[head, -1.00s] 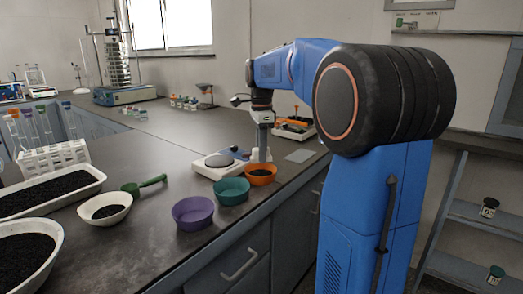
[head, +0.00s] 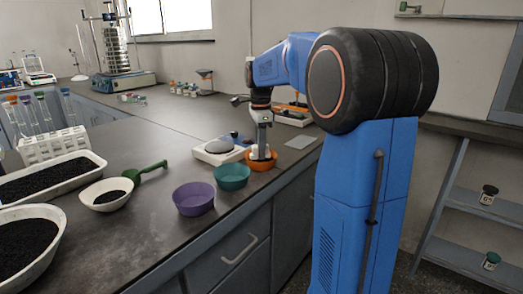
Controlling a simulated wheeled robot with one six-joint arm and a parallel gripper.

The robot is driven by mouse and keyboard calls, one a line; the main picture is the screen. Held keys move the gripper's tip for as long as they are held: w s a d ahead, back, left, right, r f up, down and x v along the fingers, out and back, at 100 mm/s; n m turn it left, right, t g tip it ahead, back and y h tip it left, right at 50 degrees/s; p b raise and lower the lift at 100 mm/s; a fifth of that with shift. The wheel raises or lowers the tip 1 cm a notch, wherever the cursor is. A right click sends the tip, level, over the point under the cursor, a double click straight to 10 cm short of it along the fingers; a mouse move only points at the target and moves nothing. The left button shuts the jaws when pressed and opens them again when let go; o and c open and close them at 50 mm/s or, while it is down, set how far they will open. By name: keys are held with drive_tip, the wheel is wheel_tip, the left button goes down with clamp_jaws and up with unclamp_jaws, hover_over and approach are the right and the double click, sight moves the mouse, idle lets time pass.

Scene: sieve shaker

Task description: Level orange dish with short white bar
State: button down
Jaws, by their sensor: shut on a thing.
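The orange dish (head: 262,165) stands near the bench's front edge, right of the teal dish (head: 232,177). My gripper (head: 262,153) points straight down over the orange dish, with its lower end at or inside the rim. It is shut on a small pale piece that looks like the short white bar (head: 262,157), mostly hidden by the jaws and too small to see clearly. The dish's contents are mostly hidden behind the gripper.
A purple dish (head: 193,199) stands left of the teal one. The bench middle is clear.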

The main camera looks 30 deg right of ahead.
drive_tip(key=shift+s+a, duration=0.2)
drive_tip(key=shift+s, duration=0.35)
drive_tip(key=shift+s+a, duration=0.15)
drive_tip(key=shift+s, duration=0.35)
drive_tip(key=shift+w+d, duration=0.2)
drive_tip(key=shift+w, duration=0.4)
drive_tip(key=shift+w+d, duration=0.2)
drive_tip(key=shift+w, duration=0.4)
drive_tip(key=shift+r, duration=3.05)
